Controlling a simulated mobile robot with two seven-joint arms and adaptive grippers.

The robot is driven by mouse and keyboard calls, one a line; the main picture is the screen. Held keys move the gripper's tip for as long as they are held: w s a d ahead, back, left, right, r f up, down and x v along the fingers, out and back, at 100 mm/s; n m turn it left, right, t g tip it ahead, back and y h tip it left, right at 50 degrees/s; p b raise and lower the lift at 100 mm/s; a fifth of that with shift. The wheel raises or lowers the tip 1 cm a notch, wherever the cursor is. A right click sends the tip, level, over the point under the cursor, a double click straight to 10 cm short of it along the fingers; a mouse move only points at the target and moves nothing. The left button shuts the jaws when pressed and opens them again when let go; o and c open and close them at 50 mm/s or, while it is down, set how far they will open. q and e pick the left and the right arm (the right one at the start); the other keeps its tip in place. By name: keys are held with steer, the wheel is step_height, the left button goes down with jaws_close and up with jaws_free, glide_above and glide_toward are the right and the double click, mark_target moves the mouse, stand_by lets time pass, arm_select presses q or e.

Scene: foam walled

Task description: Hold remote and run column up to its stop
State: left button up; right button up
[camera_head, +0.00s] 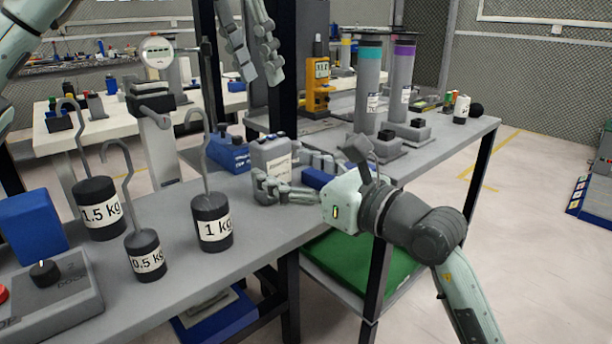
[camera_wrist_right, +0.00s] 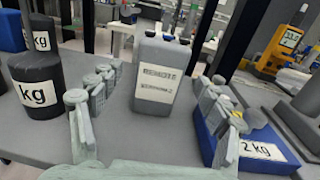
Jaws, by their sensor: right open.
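I cannot pick out a hand-held remote with certainty. A grey control box (camera_head: 55,300) with a black knob and a red button lies at the lower left of the bench. My right gripper (camera_head: 292,175) is open and empty low over the bench. In the right wrist view its fingers (camera_wrist_right: 155,100) are wide apart, with a grey labelled container (camera_wrist_right: 160,75) beyond them; that container also shows in the head view (camera_head: 273,155). My left gripper (camera_head: 258,62) hangs at the top, fingers pointing down and apart, with nothing seen between them.
Hooked black weights marked 1.5 kg (camera_head: 97,208), 0.5 kg (camera_head: 146,254) and 1 kg (camera_head: 212,220) stand on the bench. A grey post (camera_head: 160,150) and a dark upright are behind. Two tall cylinders (camera_head: 368,90) stand at back right. The right floor is mostly clear.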

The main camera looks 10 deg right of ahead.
steer(key=shift+x, duration=1.25)
steer(key=c, duration=1.3)
arm_select(q)
jaws_close()
arm_select(e)
steer(key=shift+c, duration=0.2)
